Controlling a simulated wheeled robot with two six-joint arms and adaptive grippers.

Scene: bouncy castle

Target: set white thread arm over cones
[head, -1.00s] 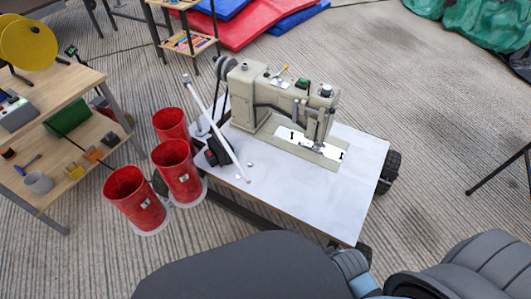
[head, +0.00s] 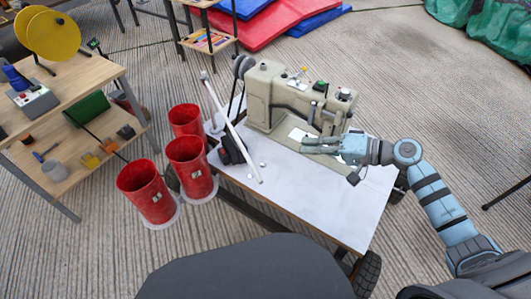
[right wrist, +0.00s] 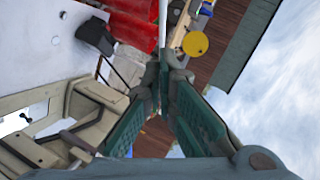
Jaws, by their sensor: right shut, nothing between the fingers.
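The white thread arm (head: 231,128) is a thin rod slanting over the left end of the sewing table. Three red cones (head: 187,120) (head: 191,168) (head: 146,192) stand left of the rod, the front two on white round bases. The rod shows in the right wrist view (right wrist: 163,25) past the fingertips, with red cones (right wrist: 126,33) beside it. My right gripper (head: 304,145) is shut and empty, in front of the sewing machine, right of the rod and apart from it. My left gripper is not seen.
The sewing machine (head: 300,100) stands at the back of the white-topped table (head: 310,200). A black box (head: 232,150) sits beside the rod. A wooden shelf unit (head: 75,85) with tools stands at left. The front of the tabletop is mostly clear.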

